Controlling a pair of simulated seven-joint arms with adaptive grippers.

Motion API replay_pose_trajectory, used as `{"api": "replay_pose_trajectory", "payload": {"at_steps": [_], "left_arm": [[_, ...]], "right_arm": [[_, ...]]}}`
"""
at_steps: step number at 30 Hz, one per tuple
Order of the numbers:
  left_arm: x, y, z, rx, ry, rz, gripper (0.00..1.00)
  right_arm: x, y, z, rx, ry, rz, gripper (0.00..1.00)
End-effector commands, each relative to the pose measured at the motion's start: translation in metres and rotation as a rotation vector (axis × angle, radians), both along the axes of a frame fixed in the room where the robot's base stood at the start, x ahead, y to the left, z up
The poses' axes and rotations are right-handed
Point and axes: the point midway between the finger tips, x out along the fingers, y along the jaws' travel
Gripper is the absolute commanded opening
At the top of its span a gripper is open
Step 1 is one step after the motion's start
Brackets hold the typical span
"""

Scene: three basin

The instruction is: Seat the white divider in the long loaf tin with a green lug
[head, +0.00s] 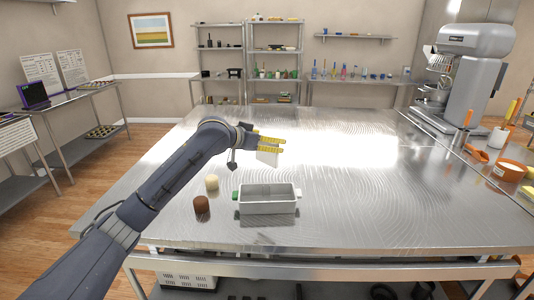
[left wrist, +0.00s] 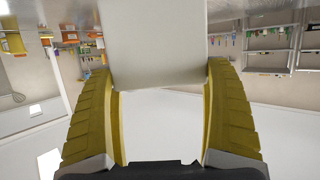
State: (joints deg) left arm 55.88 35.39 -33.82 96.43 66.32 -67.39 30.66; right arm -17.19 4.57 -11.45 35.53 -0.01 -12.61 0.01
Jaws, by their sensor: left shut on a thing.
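The white divider (head: 267,158) is a flat pale plate held in the yellow fingers of my left gripper (head: 271,145). The left wrist view also shows the divider (left wrist: 155,45) large, between the two fingers of my gripper (left wrist: 162,75). The gripper is shut on it, above and behind the tin and apart from it. The long loaf tin (head: 268,205) is a pale grey open rectangular box on the steel table. Its green lug (head: 236,196) is on the left end. My right gripper is not in view.
A cream cylinder (head: 212,183) and a brown cylinder (head: 201,205) stand on the table (head: 350,205) left of the tin. A large mixer (head: 470,75), orange tools and a bowl (head: 513,168) are along the right side. The table's middle and right are clear.

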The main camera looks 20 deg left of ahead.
Motion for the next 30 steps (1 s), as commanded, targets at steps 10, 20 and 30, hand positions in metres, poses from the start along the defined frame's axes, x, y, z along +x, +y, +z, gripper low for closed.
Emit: {"api": "replay_pose_trajectory", "payload": {"at_steps": [10, 20, 30], "left_arm": [[0.021, 0.003, 0.003, -0.006, 0.002, -0.018, 0.49], [0.028, 0.005, -0.039, -0.011, -0.001, -0.264, 0.49], [0.015, 0.003, -0.055, -0.008, -0.006, -0.576, 0.49]], "right_arm": [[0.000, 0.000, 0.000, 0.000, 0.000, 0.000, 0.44], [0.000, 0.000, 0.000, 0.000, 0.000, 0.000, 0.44], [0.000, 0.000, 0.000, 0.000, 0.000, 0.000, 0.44]]}}
